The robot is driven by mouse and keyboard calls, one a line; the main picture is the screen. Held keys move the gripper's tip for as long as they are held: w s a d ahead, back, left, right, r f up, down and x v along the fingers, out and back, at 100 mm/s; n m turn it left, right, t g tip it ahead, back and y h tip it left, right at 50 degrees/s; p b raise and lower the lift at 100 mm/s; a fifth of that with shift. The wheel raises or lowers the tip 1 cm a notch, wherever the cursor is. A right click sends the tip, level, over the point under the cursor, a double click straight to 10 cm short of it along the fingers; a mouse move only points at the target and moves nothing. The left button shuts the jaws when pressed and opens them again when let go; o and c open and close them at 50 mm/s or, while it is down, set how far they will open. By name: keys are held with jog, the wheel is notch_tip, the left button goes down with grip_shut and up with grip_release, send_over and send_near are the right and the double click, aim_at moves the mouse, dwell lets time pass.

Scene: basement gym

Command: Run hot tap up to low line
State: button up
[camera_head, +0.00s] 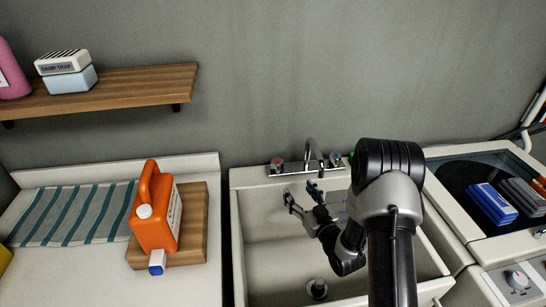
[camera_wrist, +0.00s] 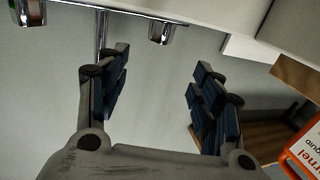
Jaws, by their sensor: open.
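The tap (camera_head: 308,163) is chrome and stands on the sink's back ledge, with a curved spout in the middle. Its left handle (camera_head: 277,164) has a red mark, and its right handle (camera_head: 336,158) has a blue mark. No stream shows from the spout. The white sink (camera_head: 262,225) has faint blue level marks (camera_head: 341,207) on its back wall, partly hidden by my arm. My gripper (camera_head: 300,191) is open and empty, in front of and below the tap. In the wrist view, a chrome handle (camera_wrist: 163,32) lies beyond the open fingers, apart from them.
An orange bottle (camera_head: 157,225) stands on a wooden board (camera_head: 193,228) left of the sink, beside a striped cloth (camera_head: 75,215). A dark drain plug (camera_head: 317,288) is in the basin. A shelf (camera_head: 130,88) hangs upper left.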

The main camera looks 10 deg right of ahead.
aim_at(278, 162)
jog(key=b+x, duration=0.1)
jog(key=x, duration=0.4)
jog(key=b+x, duration=0.1)
jog(key=x, duration=0.5)
jog(key=b+x, duration=0.2)
jog(key=x, duration=0.3)
jog(key=shift+w+a+r, duration=0.15)
jog(key=shift+w+r, duration=0.15)
jog(key=shift+w, duration=0.05)
jog(key=shift+c, duration=0.4)
jog(key=c, duration=1)
